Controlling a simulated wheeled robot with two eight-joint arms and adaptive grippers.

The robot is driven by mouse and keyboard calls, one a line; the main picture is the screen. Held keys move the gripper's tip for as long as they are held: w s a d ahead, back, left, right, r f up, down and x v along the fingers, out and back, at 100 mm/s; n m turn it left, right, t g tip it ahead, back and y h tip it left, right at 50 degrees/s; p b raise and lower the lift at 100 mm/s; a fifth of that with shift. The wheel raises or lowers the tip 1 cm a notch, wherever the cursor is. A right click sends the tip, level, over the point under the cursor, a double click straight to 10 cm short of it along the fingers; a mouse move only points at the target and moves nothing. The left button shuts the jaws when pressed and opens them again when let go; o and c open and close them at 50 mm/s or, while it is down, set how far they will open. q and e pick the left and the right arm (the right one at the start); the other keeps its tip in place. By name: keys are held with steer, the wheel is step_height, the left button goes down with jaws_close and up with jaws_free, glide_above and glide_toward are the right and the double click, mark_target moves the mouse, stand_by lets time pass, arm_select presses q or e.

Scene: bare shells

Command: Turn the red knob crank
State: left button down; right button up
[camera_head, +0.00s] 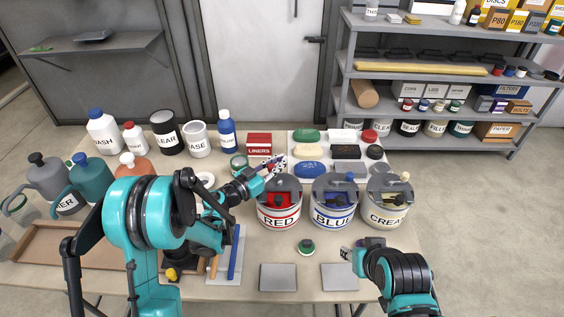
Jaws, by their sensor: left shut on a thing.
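The pot labelled RED (279,218) stands on the table with a grey lid and an opening showing red inside. My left gripper (275,164) reaches in from the left at the back left edge of that lid. It is shut on the red knob crank, which its fingers mostly hide. My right gripper (346,252) is low over the front of the table, apart from the pots. Its fingers are too small to read.
The BLUE pot (333,216) and CREAM pot (387,217) stand close to the right. Behind are coloured pads and a red LINERS box (259,141). Bottles and cans fill the back left. Two grey plates (278,278) and a green-topped jar (306,246) lie in front.

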mark_target(269, 169)
arm_select(q)
steer(key=shift+a+y, duration=0.15)
steer(key=shift+y, duration=0.15)
steer(key=c, duration=1.4)
jaws_free()
steer(key=v, duration=0.7)
steer(key=shift+s+a+f, duration=0.1)
steer(key=shift+s+a, duration=0.05)
steer(key=shift+s, duration=0.05)
